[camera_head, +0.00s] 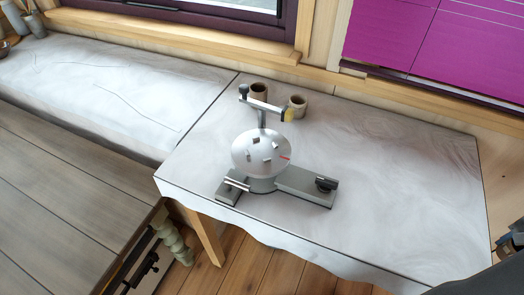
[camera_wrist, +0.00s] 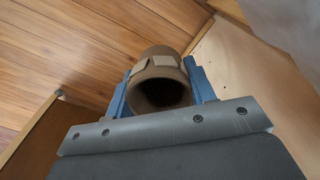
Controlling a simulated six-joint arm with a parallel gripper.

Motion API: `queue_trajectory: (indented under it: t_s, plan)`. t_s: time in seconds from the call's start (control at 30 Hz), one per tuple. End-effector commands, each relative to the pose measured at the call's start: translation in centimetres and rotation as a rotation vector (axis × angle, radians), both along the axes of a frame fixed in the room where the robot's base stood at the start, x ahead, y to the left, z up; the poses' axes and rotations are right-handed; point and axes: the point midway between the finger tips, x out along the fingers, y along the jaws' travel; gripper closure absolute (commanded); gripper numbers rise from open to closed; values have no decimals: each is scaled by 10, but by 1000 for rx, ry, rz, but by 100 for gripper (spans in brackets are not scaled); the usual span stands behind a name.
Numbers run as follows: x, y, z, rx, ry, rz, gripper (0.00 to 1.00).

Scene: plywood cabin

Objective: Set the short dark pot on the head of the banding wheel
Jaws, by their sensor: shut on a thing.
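In the wrist view my gripper (camera_wrist: 160,80) is shut on a brown pot (camera_wrist: 157,53), with a blue finger on each side. The pot's round dark opening faces the camera. In the head view the banding wheel stands on the pale table, with a round silver head (camera_head: 258,158) on a grey base (camera_head: 300,181). Small dark blocks and a red mark show on the head, and no pot stands on it.
Two small pots, one at the back (camera_head: 258,90) and one to its right (camera_head: 298,106), stand behind the wheel. An upright post with a crossbar (camera_head: 265,105) rises behind the head. The table's right side (camera_head: 400,190) is clear. A window and purple panel border the back.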

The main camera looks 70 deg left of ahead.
Motion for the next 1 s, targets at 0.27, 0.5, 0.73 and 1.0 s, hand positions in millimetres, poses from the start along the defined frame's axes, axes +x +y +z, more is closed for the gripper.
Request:
queue_trajectory:
  t_s: [0.27,0.5,0.73,1.0]
  plan:
    - [0,0,0,0,-1,0,76]
    - [8,11,28,0,-8,-47,76]
    - [8,73,109,2,-8,-136,76]
    - [-40,181,162,2,-4,-16,76]
